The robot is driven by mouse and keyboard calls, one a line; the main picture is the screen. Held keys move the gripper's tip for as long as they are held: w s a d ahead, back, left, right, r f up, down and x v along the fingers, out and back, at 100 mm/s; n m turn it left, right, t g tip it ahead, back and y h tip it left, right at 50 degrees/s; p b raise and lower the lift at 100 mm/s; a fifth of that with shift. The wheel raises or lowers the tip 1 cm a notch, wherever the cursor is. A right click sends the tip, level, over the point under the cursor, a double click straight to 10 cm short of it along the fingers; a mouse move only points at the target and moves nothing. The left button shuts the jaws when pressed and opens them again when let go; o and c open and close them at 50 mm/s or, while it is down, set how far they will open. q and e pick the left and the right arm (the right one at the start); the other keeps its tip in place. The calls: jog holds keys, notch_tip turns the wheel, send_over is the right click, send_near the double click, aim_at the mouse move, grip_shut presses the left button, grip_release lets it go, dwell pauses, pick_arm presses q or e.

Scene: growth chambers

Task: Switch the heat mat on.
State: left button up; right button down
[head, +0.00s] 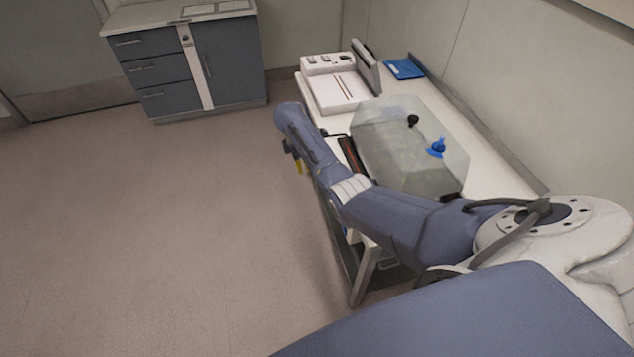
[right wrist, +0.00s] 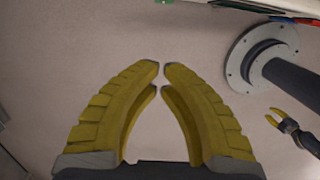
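I cannot make out the heat mat or its switch for certain. A dark piece with an orange-red strip (head: 352,155) lies at the bench's near edge, partly behind my right arm. Beside it stands a clear cover (head: 395,150) with a black knob and a blue fitting. My right gripper (head: 298,160) hangs off the bench's left side, above the floor. In the right wrist view its yellow fingers (right wrist: 162,68) are empty, with tips almost together over bare floor. Another yellow-fingered gripper, apparently my left one (right wrist: 272,115), is small at the right edge there.
The white bench (head: 490,165) runs along the wall. A white boxy device (head: 335,88) and a blue folder (head: 404,68) are at its far end. A grey drawer cabinet (head: 150,70) stands at the back left. The floor left of the bench is clear.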

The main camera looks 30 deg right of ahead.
jog(key=s+d+f, duration=0.1)
jog(key=d+f, duration=0.4)
jog(key=f, duration=0.5)
jog(key=shift+s, duration=0.25)
dwell(0.3)
